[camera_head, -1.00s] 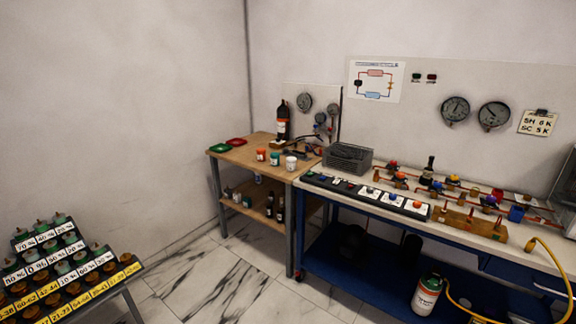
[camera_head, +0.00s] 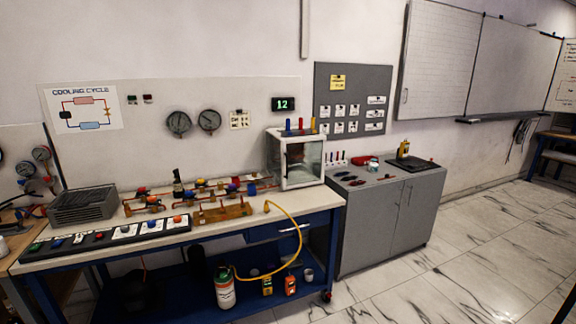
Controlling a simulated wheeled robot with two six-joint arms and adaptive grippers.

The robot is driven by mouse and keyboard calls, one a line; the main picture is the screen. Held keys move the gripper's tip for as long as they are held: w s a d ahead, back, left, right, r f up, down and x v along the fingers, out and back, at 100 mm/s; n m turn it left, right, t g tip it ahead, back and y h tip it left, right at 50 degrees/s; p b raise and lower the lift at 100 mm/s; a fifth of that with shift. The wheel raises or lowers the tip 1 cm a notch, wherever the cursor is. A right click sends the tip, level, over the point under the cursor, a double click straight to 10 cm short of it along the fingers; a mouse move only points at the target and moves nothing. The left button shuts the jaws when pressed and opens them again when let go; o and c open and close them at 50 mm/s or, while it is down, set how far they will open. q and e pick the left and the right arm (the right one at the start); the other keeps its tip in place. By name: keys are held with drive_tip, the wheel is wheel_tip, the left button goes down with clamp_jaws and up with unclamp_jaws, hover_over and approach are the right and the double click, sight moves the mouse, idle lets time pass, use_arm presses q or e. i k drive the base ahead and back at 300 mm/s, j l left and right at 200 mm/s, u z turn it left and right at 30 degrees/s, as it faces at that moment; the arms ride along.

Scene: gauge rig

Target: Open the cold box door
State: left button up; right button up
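The cold box (camera_head: 296,158) is a white-framed box with clear panes at the right end of the blue workbench. Its door side with a glass-like pane (camera_head: 304,163) looks shut, though it is too small to be sure. Several coloured upright items stand on its top. A green "12" display (camera_head: 284,104) hangs on the wall just behind it. Neither of my grippers shows in the head view.
The blue workbench (camera_head: 130,262) carries valves, copper pipes, a switch strip (camera_head: 110,237) and a grey finned unit (camera_head: 84,205). A yellow hose (camera_head: 298,228) loops down to a cylinder (camera_head: 225,288) below. A grey cabinet (camera_head: 385,222) adjoins the right. Marble floor (camera_head: 480,240) is open at right.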

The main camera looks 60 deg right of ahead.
sight(284, 156)
drive_tip(key=z, duration=2.05)
